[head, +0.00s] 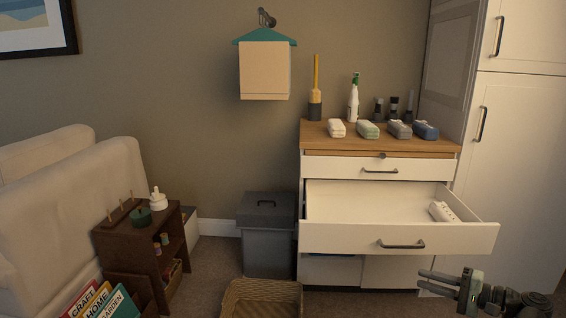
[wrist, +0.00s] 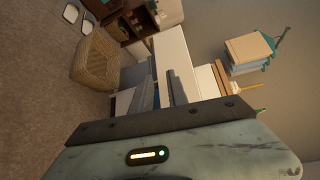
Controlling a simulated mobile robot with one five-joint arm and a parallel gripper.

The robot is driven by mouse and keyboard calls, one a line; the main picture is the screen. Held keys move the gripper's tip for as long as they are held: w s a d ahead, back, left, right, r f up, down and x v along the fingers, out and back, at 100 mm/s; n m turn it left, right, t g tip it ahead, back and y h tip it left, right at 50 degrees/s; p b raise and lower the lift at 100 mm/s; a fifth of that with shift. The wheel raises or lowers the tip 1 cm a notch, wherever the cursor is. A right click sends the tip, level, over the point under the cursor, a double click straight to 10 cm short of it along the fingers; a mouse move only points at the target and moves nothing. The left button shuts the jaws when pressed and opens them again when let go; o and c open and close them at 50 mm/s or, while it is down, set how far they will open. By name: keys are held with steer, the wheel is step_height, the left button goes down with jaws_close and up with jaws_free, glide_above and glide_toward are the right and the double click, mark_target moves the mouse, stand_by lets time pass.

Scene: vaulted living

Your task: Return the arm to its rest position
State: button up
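My gripper (head: 424,279) is at the lower right of the head view, in front of the open drawer (head: 345,239) and a little below its front panel. Its two fingers point left, with a narrow gap between them and nothing held. The wrist view is turned sideways; there the fingers of my gripper (wrist: 165,88) reach toward the pale drawer unit. Part of my arm runs out of the head view at the right edge.
A white power strip (head: 443,211) lies in the drawer's right end. Bottles and several small packs stand on the wooden top (head: 310,133). A wicker basket (head: 262,298), a grey bin (head: 267,240) and a brown shelf (head: 125,243) stand left. A tall cabinet (head: 520,170) rises right.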

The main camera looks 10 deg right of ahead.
steer(key=w+a+f+n+g+y, duration=0.1)
steer(key=w+a+f+n+g, duration=0.15)
steer(key=a, duration=0.65)
steer(key=w+a+f+n+g+p, duration=0.1)
steer(key=w+a+g, duration=0.2)
steer(key=a, duration=0.7)
steer(key=w+a+f+n+g+y, duration=0.1)
steer(key=w+a+f+n+g, duration=0.15)
steer(key=a, duration=0.65)
steer(key=s+a+f+n+g+h+p, duration=0.1)
steer(key=s+a+f+n+g+h, duration=0.35)
steer(key=a+f+h, duration=0.65)
steer(key=d+f+h, duration=0.1)
steer(key=d, duration=0.6)
step_height(320, 180, up, 38)
steer(key=p, duration=3.8)
steer(key=shift+w+n+h, duration=0.25)
steer(key=shift+n+h, duration=0.15)
steer(key=shift+n, duration=0.05)
